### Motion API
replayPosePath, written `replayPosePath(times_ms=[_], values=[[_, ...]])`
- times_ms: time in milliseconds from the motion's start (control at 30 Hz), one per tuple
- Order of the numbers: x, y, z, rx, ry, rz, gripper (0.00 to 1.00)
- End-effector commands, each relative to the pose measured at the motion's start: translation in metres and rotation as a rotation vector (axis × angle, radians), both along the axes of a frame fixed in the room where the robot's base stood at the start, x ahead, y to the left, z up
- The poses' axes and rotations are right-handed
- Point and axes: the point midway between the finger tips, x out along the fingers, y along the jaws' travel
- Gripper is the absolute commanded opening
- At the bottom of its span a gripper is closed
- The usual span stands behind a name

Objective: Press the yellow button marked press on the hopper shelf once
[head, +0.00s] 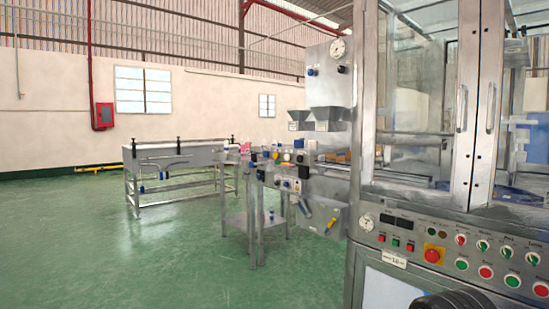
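Two grey hoppers, a larger one (327,116) and a smaller one (298,116), are mounted on a steel machine panel (329,72) near the middle of the head view. Below them is a cluttered shelf area (275,158) with small blue, red, white and yellowish parts. No button marked press can be made out at this size. My gripper is not in view. A dark rounded part at the bottom edge looks like my own arm, and no fingers show there.
A glazed steel cabinet fills the right, with a control panel (470,252) of red and green buttons and a red emergency stop on yellow (433,255). A conveyor table (172,175) stands at left rear. Green floor (150,255) is free at front left.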

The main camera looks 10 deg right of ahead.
Motion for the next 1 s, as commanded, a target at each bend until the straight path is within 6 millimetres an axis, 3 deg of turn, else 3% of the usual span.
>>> replayPosePath(times_ms=[233, 433, 1000], values=[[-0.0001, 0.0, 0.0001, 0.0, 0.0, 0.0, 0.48], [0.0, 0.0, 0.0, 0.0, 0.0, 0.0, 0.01], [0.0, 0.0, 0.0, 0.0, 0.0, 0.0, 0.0]])
